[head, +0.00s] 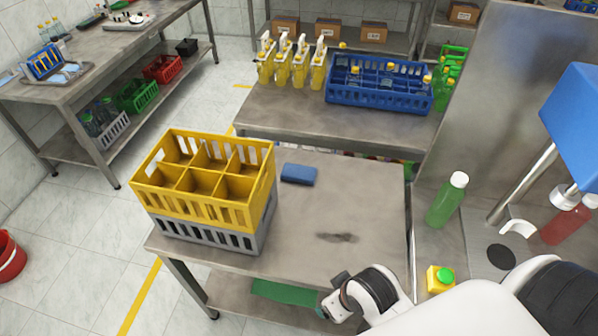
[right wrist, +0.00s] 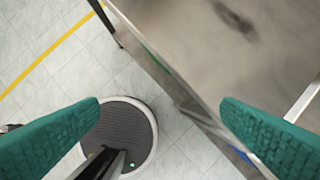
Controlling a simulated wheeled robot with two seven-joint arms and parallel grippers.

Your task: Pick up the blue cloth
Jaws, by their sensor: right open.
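The blue cloth (head: 298,174) lies folded flat on the metal table (head: 370,200), just right of the stacked crates, near the table's back edge. It does not show in the right wrist view. My right arm comes in at the bottom of the head view, its wrist by the table's front edge and well apart from the cloth. My right gripper (right wrist: 160,108) is open and empty, with its two teal fingers wide apart; the table's edge and floor show beyond them. My left gripper is not in view.
A yellow divided crate (head: 207,213) sits on a grey crate (head: 258,233) at the table's left. A dark stain (head: 338,237) marks the bare tabletop. A green bottle (head: 447,200) stands right of the table. A blue crate (head: 380,104) stands on the bench behind.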

